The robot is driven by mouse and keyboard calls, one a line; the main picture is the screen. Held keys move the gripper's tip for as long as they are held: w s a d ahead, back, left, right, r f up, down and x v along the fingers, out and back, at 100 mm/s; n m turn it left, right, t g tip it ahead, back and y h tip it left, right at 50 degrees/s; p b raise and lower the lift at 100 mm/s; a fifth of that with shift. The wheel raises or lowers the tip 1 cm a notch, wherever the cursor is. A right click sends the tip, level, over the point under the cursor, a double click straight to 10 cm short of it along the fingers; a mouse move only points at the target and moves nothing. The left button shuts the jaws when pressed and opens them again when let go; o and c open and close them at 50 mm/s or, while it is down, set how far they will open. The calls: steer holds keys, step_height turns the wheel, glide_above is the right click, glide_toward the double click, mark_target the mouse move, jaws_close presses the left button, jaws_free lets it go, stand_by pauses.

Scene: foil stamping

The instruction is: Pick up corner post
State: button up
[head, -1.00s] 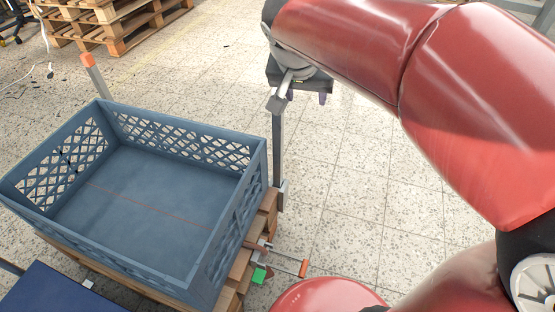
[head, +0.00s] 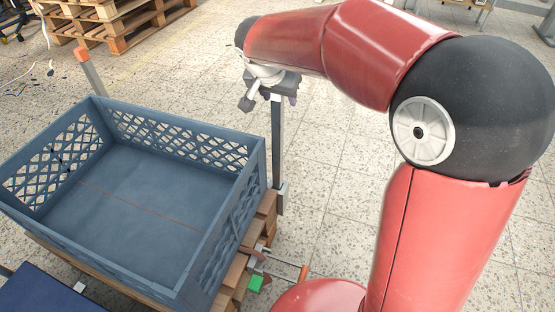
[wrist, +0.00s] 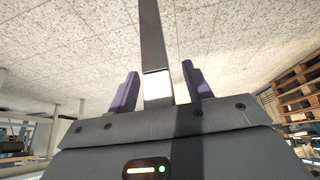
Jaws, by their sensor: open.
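The grey corner post (head: 278,145) stands upright at the right corner of the pallet, beside the blue crate. My gripper (head: 282,97) is at the post's upper end, and its body hides the post's top in the head view. In the wrist view the post (wrist: 153,45) passes between the two purple fingers of my gripper (wrist: 160,85), with a gap showing on each side. The jaws are open and not closed on the post.
The blue crate (head: 255,165) sits on a wooden pallet (head: 268,215). Another post with an orange top (head: 88,65) stands at the far left corner. Stacked pallets (head: 115,35) lie behind. A rod with an orange end (head: 303,273) juts out low.

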jaws_close()
stand_by(0.3)
steer(key=shift+r, duration=0.1)
stand_by(1.0)
